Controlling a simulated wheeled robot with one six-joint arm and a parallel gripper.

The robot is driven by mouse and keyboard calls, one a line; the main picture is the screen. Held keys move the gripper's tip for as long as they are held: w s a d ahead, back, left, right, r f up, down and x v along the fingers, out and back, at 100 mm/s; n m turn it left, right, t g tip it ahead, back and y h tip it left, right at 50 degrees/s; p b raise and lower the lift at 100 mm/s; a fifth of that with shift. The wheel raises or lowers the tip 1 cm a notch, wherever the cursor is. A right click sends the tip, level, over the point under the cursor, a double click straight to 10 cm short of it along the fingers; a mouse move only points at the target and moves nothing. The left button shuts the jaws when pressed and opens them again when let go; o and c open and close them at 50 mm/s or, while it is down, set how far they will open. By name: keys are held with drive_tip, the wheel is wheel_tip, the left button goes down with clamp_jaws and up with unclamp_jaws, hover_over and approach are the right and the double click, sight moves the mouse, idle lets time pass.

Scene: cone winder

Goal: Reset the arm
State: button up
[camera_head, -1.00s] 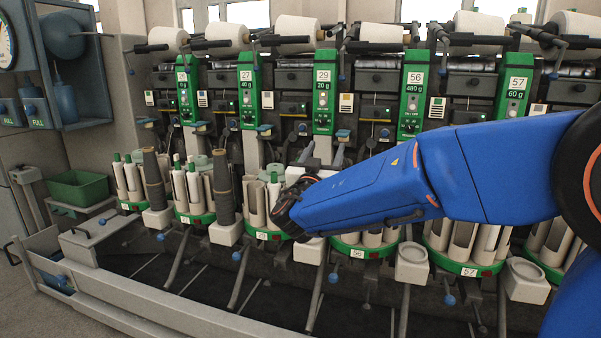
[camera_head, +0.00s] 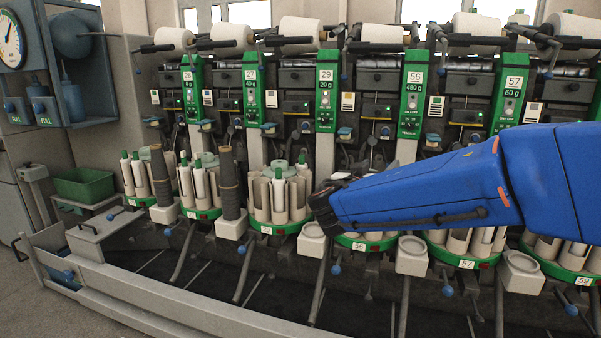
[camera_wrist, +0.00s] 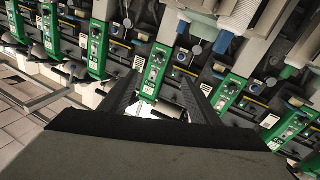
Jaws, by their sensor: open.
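My blue arm (camera_head: 430,190) reaches in from the right in the head view, in front of the winder's middle units. Its dark wrist end (camera_head: 325,208) is beside the bobbin magazine of the unit marked 29; the fingers are hidden there. In the wrist view my gripper (camera_wrist: 160,88) shows two dark fingers spread apart with nothing between them. Beyond them are the machine's green unit panels (camera_wrist: 155,70), seen tilted.
Round magazines with white tubes (camera_head: 278,195) line the machine. Dark cones stand on grey holders (camera_head: 232,228) at the left units. A green bin (camera_head: 83,184) is at the far left. A grey rail (camera_head: 180,315) runs along the front.

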drive_tip(key=s+d+f+g+y, duration=0.1)
drive_tip(key=s+d+f+g, duration=0.3)
drive_tip(key=s+d+f, duration=0.35)
drive_tip(key=s+d+f+g, duration=0.4)
drive_tip(key=s+d+g, duration=0.1)
drive_tip(key=s+d, duration=0.5)
drive_tip(key=s+a+f+n+y, duration=0.2)
drive_tip(key=s+a+f+y, duration=0.2)
drive_tip(key=s, duration=0.5)
drive_tip(key=s+a+f+n+g+y, duration=0.1)
drive_tip(key=s+a+f+y, duration=0.4)
drive_tip(key=s, duration=0.5)
drive_tip(key=shift+f+n, duration=0.7)
drive_tip(key=shift+n, duration=0.2)
